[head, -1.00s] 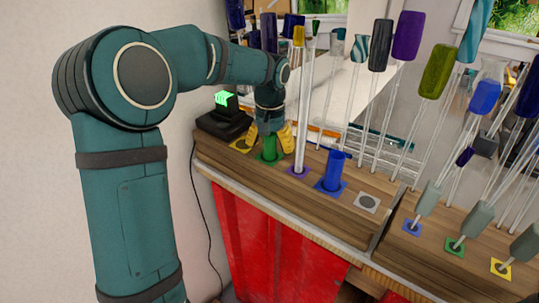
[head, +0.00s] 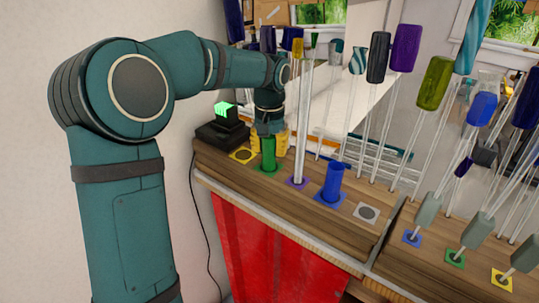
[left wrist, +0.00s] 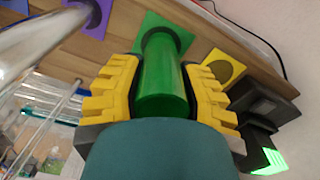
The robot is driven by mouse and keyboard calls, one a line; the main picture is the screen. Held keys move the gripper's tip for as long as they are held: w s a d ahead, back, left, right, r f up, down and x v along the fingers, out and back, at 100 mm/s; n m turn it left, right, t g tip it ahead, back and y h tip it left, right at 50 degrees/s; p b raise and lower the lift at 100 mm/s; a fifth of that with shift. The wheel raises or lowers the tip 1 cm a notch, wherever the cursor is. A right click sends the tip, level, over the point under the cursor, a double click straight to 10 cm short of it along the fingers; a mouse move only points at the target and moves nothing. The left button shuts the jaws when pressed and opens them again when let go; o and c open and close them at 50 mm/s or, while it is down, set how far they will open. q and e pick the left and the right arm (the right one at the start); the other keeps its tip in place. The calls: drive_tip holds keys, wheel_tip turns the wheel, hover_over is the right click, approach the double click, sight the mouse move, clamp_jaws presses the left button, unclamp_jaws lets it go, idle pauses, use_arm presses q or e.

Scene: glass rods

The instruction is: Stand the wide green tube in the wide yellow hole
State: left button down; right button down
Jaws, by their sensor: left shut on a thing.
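The wide green tube (head: 268,153) stands upright at the green-marked hole in the wooden bench block. It also shows in the left wrist view (left wrist: 163,75), with the green square (left wrist: 178,32) around its far end. My left gripper (head: 270,140) is shut on the tube from above; in the left wrist view its yellow fingers (left wrist: 163,90) lie along both sides. The wide yellow hole (head: 242,155) is empty, just left of the tube; it also shows in the left wrist view (left wrist: 226,67). My right gripper is not in view.
A tall clear rod (head: 301,120) stands at the purple hole, right of the tube. A blue tube (head: 333,183) stands beyond it, then an empty white-marked hole (head: 367,212). A black device with a green display (head: 222,126) sits behind the yellow hole. Many glass rods crowd the right side.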

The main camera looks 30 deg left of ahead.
use_arm(q)
wheel_tip(320, 180, up, 7)
drive_tip(key=p, duration=0.1)
drive_tip(key=a+f+p, duration=0.2)
drive_tip(key=a+p, duration=0.2)
drive_tip(key=a, duration=0.5)
drive_tip(key=f+b, duration=0.1)
drive_tip(key=f, duration=0.1)
drive_tip(key=f+b, duration=0.3)
drive_tip(key=f, duration=0.1)
drive_tip(key=shift+w+d+b, duration=0.15)
drive_tip(key=shift+w+b, duration=0.2)
drive_tip(key=shift+b, duration=0.05)
drive_tip(key=shift+p, duration=0.5)
idle(0.5)
drive_tip(key=shift+f+b, duration=0.35)
drive_tip(key=shift+f, duration=0.15)
idle(0.4)
drive_tip(key=c, duration=1)
unclamp_jaws()
